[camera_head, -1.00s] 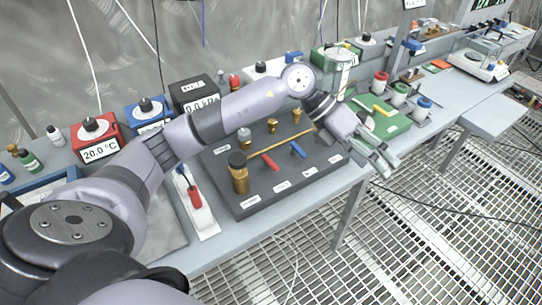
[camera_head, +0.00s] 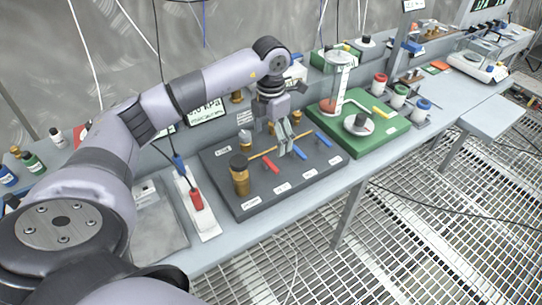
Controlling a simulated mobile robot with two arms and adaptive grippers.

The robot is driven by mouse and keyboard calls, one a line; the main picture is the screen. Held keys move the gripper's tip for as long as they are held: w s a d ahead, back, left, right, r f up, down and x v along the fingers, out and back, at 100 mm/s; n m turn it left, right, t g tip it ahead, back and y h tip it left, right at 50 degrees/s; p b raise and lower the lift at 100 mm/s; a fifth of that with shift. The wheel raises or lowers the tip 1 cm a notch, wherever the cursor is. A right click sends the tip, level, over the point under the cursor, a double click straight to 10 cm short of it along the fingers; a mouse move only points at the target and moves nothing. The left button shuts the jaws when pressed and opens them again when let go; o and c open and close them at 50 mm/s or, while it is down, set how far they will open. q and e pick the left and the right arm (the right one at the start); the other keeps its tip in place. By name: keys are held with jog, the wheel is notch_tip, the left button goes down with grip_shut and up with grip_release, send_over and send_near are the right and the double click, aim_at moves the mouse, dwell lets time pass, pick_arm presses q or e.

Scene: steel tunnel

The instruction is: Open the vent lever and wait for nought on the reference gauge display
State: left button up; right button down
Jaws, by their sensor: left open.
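A dark manifold board (camera_head: 240,208) lies on the bench with a brass pipe, brass fittings and small labels too small to read. It carries a red lever (camera_head: 271,165), a blue lever (camera_head: 299,151) and another blue lever (camera_head: 323,139); I cannot tell which one is the vent lever. My left gripper (camera_head: 287,151) points down over the board, open, its fingertips close to the middle blue lever; contact cannot be told. A gauge display (camera_head: 205,112) behind my arm is partly covered; it shows kPa, with digits hard to read. My right gripper is not in view.
A green board (camera_head: 372,140) with a clear cylinder (camera_head: 338,84) stands right of the manifold. A white tray (camera_head: 205,222) with red and blue probes lies to the left. Several capped pots line the bench behind. The grated floor in front is clear.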

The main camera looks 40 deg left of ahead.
aim_at(270, 164)
pick_arm(q)
notch_tip(270, 164, down, 9)
jog(key=shift+r+p, duration=0.1)
jog(key=shift+p, duration=0.6)
jog(key=shift+c, duration=0.5)
jog(key=c, duration=1)
jog(key=shift+f+m+b, duration=0.2)
jog(key=shift+m+b, duration=0.2)
jog(key=shift+b, duration=0.35)
jog(key=shift+c, duration=0.3)
jog(key=shift+s+r+m+b, duration=0.1)
jog(key=shift+m+b, duration=0.2)
jog(key=shift+m, duration=0.1)
